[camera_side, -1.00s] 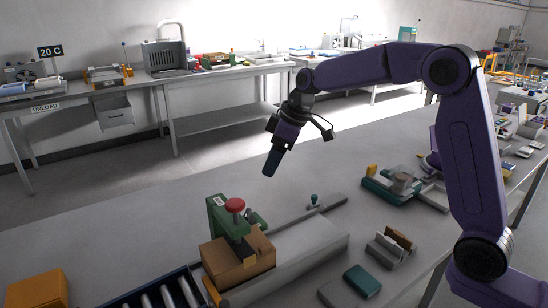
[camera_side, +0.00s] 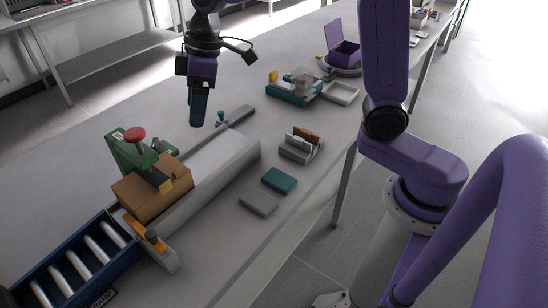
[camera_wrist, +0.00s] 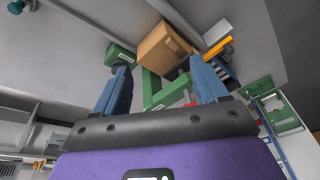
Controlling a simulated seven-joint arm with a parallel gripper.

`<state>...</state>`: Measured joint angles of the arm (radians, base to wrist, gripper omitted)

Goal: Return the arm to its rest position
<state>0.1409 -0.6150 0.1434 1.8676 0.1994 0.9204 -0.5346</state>
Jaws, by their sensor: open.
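My gripper (camera_side: 197,110) hangs in the air over the bench, beyond and to the right of the green press in the side view. Its blue fingers point down and touch nothing there. In the wrist view my gripper (camera_wrist: 163,75) has its two blue fingers wide apart with nothing held between them. My purple arm is bent, with its forearm cut off by the top of the side view.
A green press with a red knob (camera_side: 135,135) stands by a cardboard box (camera_side: 150,195), next to a blue roller conveyor (camera_side: 75,270) and a long grey housing (camera_side: 215,165). Teal and grey blocks, a slotted holder (camera_side: 300,147) and a teal fixture (camera_side: 293,92) lie to the right.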

